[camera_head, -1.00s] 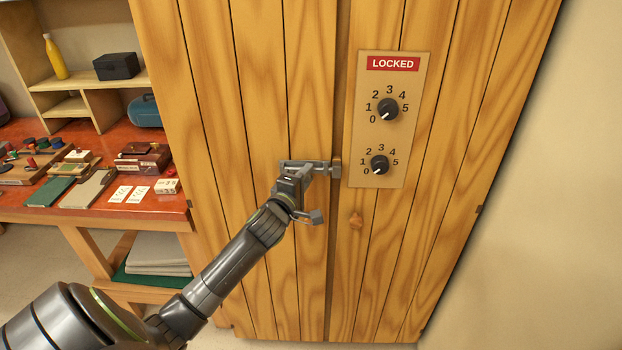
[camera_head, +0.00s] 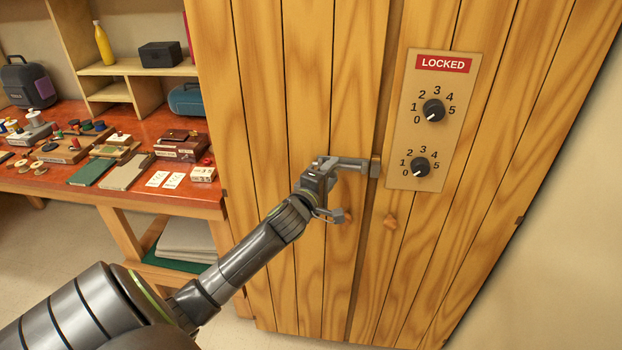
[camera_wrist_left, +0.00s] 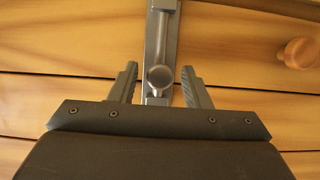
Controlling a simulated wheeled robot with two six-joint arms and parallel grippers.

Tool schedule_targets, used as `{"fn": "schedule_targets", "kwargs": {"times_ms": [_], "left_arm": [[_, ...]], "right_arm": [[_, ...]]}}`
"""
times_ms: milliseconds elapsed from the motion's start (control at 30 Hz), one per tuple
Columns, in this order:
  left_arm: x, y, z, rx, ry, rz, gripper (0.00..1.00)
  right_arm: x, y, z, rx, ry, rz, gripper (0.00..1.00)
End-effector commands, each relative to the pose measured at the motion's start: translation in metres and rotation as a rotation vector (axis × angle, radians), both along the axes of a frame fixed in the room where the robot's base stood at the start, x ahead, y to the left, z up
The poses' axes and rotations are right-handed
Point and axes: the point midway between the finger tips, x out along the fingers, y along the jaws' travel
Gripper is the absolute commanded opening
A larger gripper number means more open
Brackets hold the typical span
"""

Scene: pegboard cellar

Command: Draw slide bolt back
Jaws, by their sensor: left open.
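The metal slide bolt (camera_head: 352,163) lies level across the gap between two wooden cabinet doors. Its right end reaches the catch (camera_head: 375,167) on the right door. My left gripper (camera_head: 321,168) is at the left part of the bolt and hides some of it. In the left wrist view the open fingers stand on either side of the bolt's round knob (camera_wrist_left: 160,77), with space at both sides. My right gripper is not in view.
A panel with a red LOCKED sign (camera_head: 443,64) and two dials pointing near 0 is on the right door. A wooden knob (camera_head: 390,222) sticks out below the catch. A red-topped workbench (camera_head: 200,209) with boxes and small items stands at left.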

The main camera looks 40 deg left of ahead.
Motion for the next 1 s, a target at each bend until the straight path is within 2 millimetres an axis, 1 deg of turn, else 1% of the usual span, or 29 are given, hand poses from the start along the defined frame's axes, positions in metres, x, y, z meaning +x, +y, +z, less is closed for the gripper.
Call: {"fn": "schedule_targets", "kwargs": {"times_ms": [167, 367, 700, 833, 1000], "left_arm": [[-0.024, -0.003, -0.003, 0.002, 0.0, -0.001, 0.43], [-0.06, -0.008, -0.003, 0.004, 0.002, 0.0, 0.43], [-0.126, -0.018, -0.003, 0.003, 0.005, 0.001, 0.43], [-0.147, -0.021, -0.002, 0.002, 0.003, 0.001, 0.43], [-0.162, -0.023, -0.002, 0.001, 0.003, 0.003, 0.43]], "right_arm": [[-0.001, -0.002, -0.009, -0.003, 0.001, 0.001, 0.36], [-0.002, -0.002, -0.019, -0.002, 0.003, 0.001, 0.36], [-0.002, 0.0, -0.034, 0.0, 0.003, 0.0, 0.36], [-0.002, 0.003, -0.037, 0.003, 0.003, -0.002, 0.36], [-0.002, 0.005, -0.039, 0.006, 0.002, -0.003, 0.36]]}}
